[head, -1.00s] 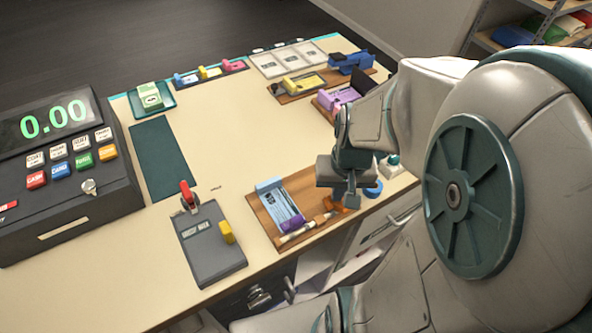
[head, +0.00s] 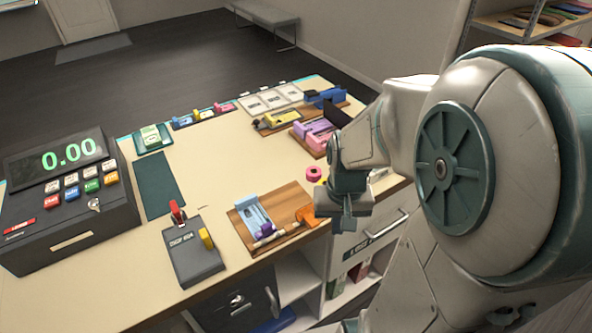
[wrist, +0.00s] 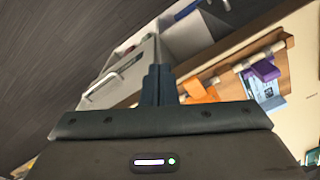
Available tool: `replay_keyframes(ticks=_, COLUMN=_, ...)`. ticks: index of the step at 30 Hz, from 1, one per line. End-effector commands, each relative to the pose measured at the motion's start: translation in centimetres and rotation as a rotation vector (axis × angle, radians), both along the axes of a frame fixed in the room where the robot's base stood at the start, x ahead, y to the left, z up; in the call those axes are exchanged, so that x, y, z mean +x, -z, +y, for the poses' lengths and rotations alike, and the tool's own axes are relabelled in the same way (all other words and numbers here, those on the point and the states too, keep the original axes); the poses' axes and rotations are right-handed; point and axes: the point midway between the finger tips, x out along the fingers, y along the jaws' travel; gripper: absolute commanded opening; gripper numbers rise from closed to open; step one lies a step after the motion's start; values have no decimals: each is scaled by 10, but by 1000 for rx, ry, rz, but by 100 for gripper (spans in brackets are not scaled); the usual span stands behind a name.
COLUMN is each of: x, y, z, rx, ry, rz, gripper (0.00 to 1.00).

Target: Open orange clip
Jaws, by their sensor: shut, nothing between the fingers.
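The orange clip (head: 305,215) sits at the right end of a pale rod (head: 272,236) on a wooden board (head: 290,195). In the wrist view the orange clip (wrist: 197,91) is just right of my fingers. A purple clip (head: 267,229) is on the same rod; it also shows in the wrist view (wrist: 264,69). My gripper (head: 347,226) is right of the orange clip, by the counter's front edge. In the wrist view its fingers (wrist: 158,70) are together with nothing between them. I see no contact with the clip. My gripper hides a bit of counter behind it.
A light-blue holder (head: 252,213) lies on the board. A grey card device (head: 192,252) and a cash register (head: 70,200) stand to the left. A pink ring (head: 314,173) is behind the board. Below the edge are a drawer (head: 372,240) and open shelves.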

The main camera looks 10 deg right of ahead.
Motion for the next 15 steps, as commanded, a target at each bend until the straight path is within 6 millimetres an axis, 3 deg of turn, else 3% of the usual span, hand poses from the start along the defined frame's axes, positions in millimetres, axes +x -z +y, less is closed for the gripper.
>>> replay_keyframes(ticks=4, x=11, y=-13, z=11, rx=-8, ry=-15, rz=15, gripper=0)
replay_keyframes(ticks=15, x=-4, y=-49, z=4, rx=-3, ry=-1, rz=4, gripper=0)
